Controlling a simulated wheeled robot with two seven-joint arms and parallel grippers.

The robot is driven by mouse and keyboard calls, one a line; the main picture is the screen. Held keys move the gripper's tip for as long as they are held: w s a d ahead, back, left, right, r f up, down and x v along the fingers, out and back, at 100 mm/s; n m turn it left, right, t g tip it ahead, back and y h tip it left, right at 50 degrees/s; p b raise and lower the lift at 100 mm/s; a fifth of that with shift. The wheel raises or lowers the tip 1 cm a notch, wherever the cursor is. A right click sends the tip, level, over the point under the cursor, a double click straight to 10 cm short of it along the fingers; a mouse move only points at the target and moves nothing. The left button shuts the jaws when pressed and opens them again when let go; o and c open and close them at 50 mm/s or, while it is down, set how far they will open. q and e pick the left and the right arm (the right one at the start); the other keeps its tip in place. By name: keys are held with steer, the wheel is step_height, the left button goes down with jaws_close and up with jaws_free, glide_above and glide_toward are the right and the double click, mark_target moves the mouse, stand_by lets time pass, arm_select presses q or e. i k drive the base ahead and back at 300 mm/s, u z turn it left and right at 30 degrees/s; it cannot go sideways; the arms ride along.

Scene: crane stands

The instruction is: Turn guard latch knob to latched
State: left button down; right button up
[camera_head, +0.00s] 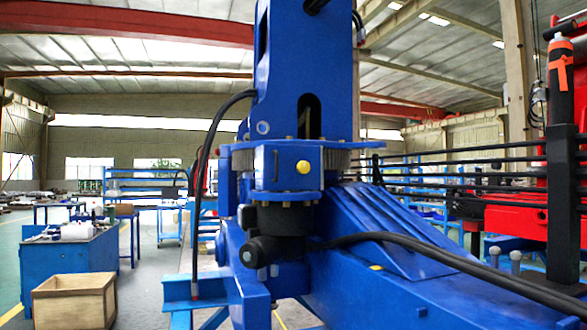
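A blue crane stand (292,100) fills the middle of the view, with an upright column on a slewing base. A small round yellow knob (303,167) sits on the front face of the blue housing at the foot of the column. I cannot tell whether this is the guard latch knob, or whether it is latched. A black motor-like unit (283,219) hangs below the housing. Neither of my grippers is in view.
A wooden crate (74,303) stands on the floor at lower left, by a blue workbench (70,262) with items on it. A black hose (440,246) runs across the blue beam to the right. Red machinery (510,200) stands at right. Grey floor shows left of the crane.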

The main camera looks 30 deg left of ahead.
mark_target(303, 167)
steer(key=k, duration=1.3)
steer(key=u, duration=0.9)
steer(key=i, duration=0.7)
steer(key=u, duration=0.95)
steer(key=i, duration=1.25)
steer(key=z, duration=0.95)
steer(key=i, duration=0.55)
steer(key=z, duration=0.45)
